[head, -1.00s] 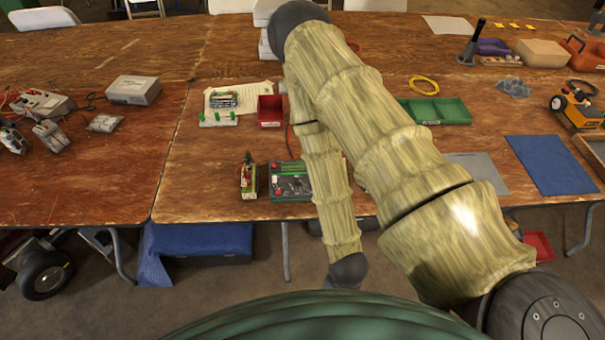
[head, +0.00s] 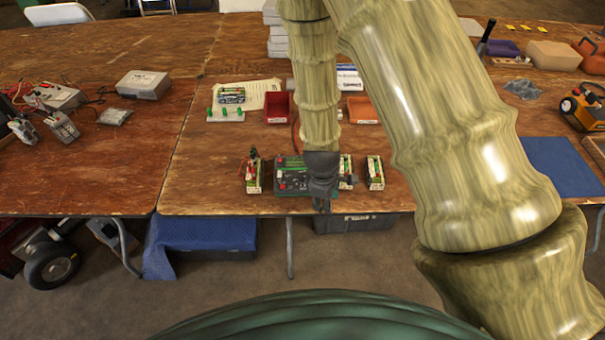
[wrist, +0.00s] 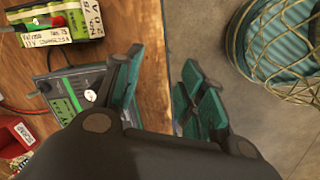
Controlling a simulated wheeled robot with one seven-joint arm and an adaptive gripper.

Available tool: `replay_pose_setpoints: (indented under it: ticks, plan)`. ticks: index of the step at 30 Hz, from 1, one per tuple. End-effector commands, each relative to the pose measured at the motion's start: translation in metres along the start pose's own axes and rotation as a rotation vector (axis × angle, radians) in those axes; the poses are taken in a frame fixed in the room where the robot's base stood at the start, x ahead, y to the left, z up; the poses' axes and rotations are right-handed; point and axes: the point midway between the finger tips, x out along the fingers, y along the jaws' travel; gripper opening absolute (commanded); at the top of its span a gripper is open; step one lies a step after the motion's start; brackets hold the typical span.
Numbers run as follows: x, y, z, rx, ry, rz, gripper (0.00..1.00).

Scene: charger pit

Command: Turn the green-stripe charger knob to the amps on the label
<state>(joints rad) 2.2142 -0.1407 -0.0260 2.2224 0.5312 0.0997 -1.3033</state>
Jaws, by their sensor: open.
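The dark charger (head: 289,174) lies near the table's front edge in the head view, partly hidden behind my gripper. In the wrist view the charger (wrist: 62,88) shows a green stripe and a small pale round spot; I cannot tell whether that spot is the knob. The label's amps figure cannot be read. My gripper (head: 322,197) points down at the charger's front right. In the wrist view my gripper (wrist: 160,88) is open and empty, its fingers straddling the table edge, with one finger over the charger's near end.
Battery packs stand beside the charger: one on the left (head: 253,175), one on the right (head: 375,173), and one close by in the wrist view (wrist: 55,22). A red bin (head: 278,107) and an orange bin (head: 362,110) lie behind. Bare table (head: 205,180) is free at the left.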

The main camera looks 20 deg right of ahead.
Motion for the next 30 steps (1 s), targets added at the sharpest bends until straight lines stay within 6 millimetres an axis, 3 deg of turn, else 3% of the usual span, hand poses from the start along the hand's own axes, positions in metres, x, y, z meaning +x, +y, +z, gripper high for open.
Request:
replay_pose_setpoints:
  ticks: [1,6,13,20,30]
  plan:
    - [-0.016,0.013,-0.015,-0.050,0.016,0.011,0.41]
    - [-0.060,0.041,-0.053,-0.219,0.064,0.019,0.41]
    - [-0.098,0.058,-0.082,-0.356,0.113,0.029,0.41]
    - [-0.098,0.060,-0.088,-0.382,0.123,0.028,0.41]
    - [-0.063,0.060,-0.091,-0.379,0.122,0.027,0.41]
